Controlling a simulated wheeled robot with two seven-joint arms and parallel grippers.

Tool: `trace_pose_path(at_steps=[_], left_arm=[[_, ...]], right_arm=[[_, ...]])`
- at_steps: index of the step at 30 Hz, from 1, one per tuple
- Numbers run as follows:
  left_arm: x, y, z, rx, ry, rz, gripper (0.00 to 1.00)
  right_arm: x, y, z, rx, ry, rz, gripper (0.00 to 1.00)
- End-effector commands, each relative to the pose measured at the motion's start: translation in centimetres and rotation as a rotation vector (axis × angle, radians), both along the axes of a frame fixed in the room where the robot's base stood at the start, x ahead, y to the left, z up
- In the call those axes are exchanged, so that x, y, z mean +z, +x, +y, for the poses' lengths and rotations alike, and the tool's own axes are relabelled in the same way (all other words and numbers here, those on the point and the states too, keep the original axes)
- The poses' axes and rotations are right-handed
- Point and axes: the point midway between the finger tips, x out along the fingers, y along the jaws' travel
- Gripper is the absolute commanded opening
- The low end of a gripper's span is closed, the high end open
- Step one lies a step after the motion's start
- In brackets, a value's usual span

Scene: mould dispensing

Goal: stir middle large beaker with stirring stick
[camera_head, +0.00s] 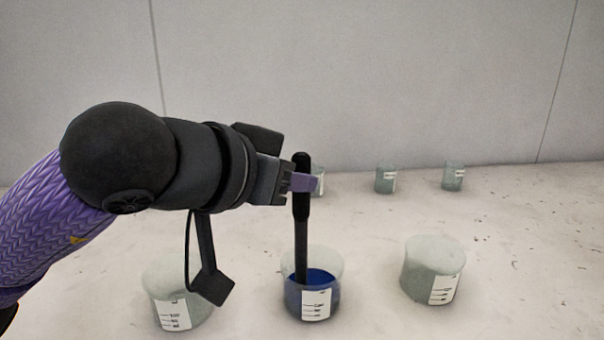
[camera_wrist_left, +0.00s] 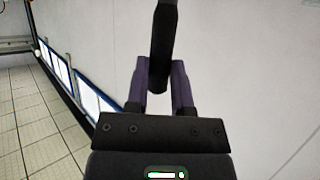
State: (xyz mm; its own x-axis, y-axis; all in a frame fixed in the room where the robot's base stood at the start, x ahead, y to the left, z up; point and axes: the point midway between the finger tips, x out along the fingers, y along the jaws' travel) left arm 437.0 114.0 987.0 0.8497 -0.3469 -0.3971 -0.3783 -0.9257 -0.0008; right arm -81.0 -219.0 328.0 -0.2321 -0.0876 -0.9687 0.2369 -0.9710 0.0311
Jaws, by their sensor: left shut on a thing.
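The middle large beaker (camera_head: 313,292) stands on the table at the lower middle of the head view, with dark blue liquid in it and a white scale label. The black stirring stick (camera_head: 301,215) is upright, its lower end inside this beaker at the liquid. My left gripper (camera_head: 303,183) is shut on the upper part of the stick, above the beaker. In the left wrist view the stick (camera_wrist_left: 162,50) shows between the purple fingers of the gripper (camera_wrist_left: 165,78). The stick's lowest tip is hidden in the liquid. My right gripper is not in view.
A large beaker (camera_head: 165,283) stands to the left, partly behind my wrist's hanging part. Another large beaker (camera_head: 433,262) stands to the right. Small beakers stand at the back: one (camera_head: 320,172) partly hidden by my gripper, one (camera_head: 385,181), and one (camera_head: 452,181). A wall (camera_head: 400,80) rises behind.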

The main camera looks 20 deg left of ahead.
Motion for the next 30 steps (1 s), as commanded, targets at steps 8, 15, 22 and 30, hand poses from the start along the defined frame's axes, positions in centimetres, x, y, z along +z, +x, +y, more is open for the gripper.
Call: trace_pose_path(at_steps=[8,15,22,30], left_arm=[[0.1,0.6,-1.3,-0.001,0.000,0.000,0.00],[0.4,0.5,-1.3,-0.001,0.000,0.000,0.00],[2.7,0.4,-1.3,-0.002,-0.001,-0.003,0.00],[5.4,0.4,-1.3,-0.002,-0.001,-0.003,0.00]], right_arm=[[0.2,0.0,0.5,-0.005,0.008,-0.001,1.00],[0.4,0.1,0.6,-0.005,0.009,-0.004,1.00],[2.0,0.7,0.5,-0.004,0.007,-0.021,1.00],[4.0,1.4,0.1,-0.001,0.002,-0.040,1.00]])
